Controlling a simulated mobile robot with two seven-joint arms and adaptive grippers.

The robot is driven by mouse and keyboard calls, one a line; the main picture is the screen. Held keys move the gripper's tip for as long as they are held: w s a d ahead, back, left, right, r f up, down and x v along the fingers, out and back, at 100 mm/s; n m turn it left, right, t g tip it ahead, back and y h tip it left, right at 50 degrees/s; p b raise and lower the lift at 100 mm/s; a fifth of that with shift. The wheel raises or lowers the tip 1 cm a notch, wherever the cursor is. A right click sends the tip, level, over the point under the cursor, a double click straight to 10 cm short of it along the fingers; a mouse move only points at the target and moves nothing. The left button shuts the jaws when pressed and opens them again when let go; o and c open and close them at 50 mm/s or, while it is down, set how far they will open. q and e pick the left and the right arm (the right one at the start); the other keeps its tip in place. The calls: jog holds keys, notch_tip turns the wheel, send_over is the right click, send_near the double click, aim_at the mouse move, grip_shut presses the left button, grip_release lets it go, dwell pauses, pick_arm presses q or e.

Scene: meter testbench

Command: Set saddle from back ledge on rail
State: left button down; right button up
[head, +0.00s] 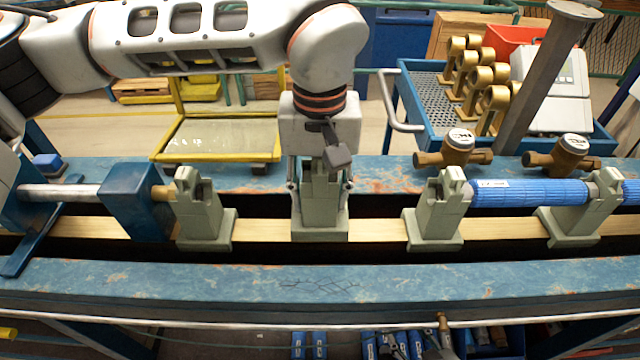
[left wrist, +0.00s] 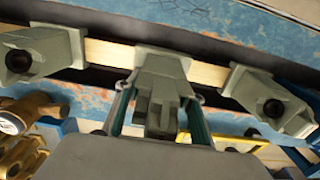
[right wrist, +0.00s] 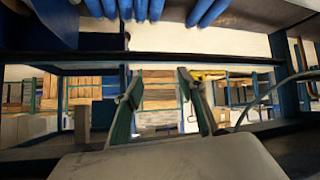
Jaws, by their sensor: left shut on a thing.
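My left gripper (head: 320,187) points down and is shut on a grey-green saddle (head: 320,224), one finger on each side of its upright part. The saddle is upright at the wooden rail (head: 375,229), its base over the rail strip; whether it bears fully on the rail I cannot tell. In the left wrist view, the saddle (left wrist: 162,66) sits between the fingers, across the rail (left wrist: 110,53). The back ledge (head: 385,176) is blue and worn. My right gripper (right wrist: 158,80) shows only in the right wrist view, open and empty, below the bench level.
Other saddles stand on the rail to the left (head: 200,218) and right (head: 435,220); a farther one (head: 572,222) supports a blue cylinder (head: 530,192). Brass meters (head: 458,147) stand on the back ledge at right. A blue clamp block (head: 136,200) is at left.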

pick_arm(q)
jog(key=shift+f, duration=0.4)
jog(key=shift+r, duration=0.1)
pick_arm(e)
jog(key=shift+w+d+r, duration=0.15)
jog(key=shift+w+r, duration=0.25)
jog(key=shift+w, duration=0.2)
pick_arm(q)
jog(key=shift+f, duration=0.2)
pick_arm(e)
jog(key=shift+s+f, duration=0.1)
jog(key=shift+f, duration=0.05)
pick_arm(q)
jog(key=shift+f, duration=0.2)
jog(key=shift+f, duration=0.15)
jog(key=shift+f+b, duration=0.35)
jog(key=shift+f, duration=0.35)
pick_arm(e)
jog(key=shift+s+f, duration=0.15)
jog(key=shift+f, duration=0.2)
pick_arm(q)
jog(key=shift+f, duration=0.3)
pick_arm(e)
jog(key=shift+s+f, duration=0.1)
jog(key=shift+f, duration=0.1)
